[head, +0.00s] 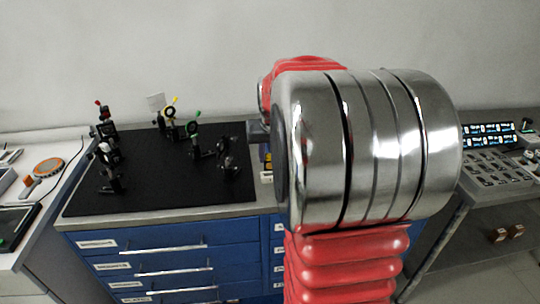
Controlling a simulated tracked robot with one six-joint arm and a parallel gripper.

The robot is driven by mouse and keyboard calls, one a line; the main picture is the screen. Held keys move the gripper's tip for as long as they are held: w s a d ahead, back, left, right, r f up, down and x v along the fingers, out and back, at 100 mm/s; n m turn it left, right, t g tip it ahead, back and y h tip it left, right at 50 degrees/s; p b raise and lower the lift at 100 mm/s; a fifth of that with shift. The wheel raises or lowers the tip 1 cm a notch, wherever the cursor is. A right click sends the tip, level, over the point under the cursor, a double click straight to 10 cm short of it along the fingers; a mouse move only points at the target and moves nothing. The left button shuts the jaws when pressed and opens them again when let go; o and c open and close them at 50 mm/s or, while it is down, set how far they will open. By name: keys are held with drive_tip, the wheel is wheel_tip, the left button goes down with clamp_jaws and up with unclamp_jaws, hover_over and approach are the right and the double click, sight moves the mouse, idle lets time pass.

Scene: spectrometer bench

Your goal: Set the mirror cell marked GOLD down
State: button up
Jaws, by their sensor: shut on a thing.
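My arm's large steel joint and red bellows fill the middle and right of the head view and hide my gripper's jaws. A short grey part juts out left of the joint; I cannot tell what it belongs to. Just below it, a small yellow and white patch shows beside the arm, too little to identify. No GOLD marking is readable. On the black breadboard (165,185) stand several small dark optical mounts, among them one with a yellow top (171,112), one with a red tip (104,117) and one with a green tip (195,140).
The board's front middle is clear. Blue drawers (165,258) are below. At right are lit displays (487,135) and a keyed panel (492,168).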

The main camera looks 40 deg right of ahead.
drive_tip(key=w+d+r+n+y, duration=0.1)
drive_tip(key=w+d+r+n, duration=0.2)
drive_tip(key=w+r+n, duration=0.1)
wheel_tip(320, 180, up, 2)
drive_tip(key=shift+w+d+r+n+t+y, duration=0.3)
drive_tip(key=shift+w+d+n+t, duration=0.1)
drive_tip(key=shift+w, duration=0.3)
